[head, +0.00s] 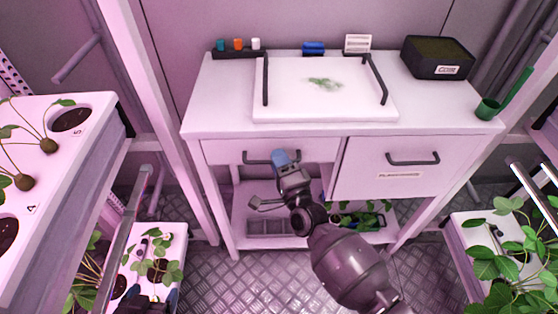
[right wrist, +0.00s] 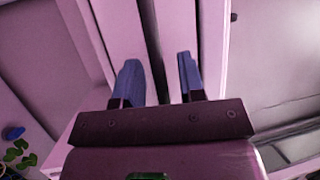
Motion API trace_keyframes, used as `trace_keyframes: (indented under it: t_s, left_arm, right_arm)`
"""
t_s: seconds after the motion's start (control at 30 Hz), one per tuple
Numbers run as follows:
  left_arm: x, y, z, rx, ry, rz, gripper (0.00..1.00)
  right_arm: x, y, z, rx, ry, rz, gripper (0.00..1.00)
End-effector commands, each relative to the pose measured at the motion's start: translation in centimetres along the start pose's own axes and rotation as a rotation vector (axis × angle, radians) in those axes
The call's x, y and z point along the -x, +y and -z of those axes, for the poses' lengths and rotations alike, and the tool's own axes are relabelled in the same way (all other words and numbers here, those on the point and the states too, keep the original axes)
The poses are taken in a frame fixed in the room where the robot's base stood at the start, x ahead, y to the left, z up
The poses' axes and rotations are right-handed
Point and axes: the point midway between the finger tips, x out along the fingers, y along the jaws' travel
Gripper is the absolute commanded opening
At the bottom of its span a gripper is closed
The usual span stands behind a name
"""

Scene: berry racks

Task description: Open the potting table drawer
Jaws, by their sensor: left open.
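The white potting table (head: 225,100) stands ahead. Its left drawer (head: 225,152) looks shut, with a dark bar handle (head: 256,159) across its front. My right gripper (head: 279,160) is at the right part of this handle, a blue fingertip overlapping it. In the right wrist view, its two blue fingers (right wrist: 160,80) are spread apart on either side of a dark strip; I cannot tell whether they touch the handle. My left gripper (head: 146,301) is at the bottom left edge, open and partly cut off, above a low white planter and far from the drawer.
A deeper front with a dark handle (head: 412,160) and a label is on the right. A white tray (head: 300,105), a dark box (head: 437,58) and a green pot (head: 488,108) stand on top. Plant racks (head: 85,160) flank both sides. Metal floor lies in front.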

Motion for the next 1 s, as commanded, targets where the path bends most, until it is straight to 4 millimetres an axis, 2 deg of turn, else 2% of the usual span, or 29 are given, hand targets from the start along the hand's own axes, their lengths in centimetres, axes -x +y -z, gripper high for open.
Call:
trace_keyframes:
  t_s: [0.3,0.53,0.87,1.0]
  left_arm:
    - [0.19,-0.14,-0.27,-0.004,-0.006,0.001,0.80]
    - [0.21,-0.12,-0.27,-0.003,-0.006,0.001,0.80]
    - [0.19,0.11,-0.09,0.008,-0.003,0.002,0.80]
    - [0.31,0.08,0.36,0.009,0.004,0.003,0.80]
  right_arm:
    - [-0.16,0.01,0.00,0.000,0.000,0.000,0.35]
    - [-0.14,0.01,0.01,0.001,0.000,0.000,0.00]
    - [-0.01,-0.03,-0.04,0.001,0.000,-0.001,0.00]
    - [0.80,-0.31,-0.35,0.001,0.000,0.000,0.00]
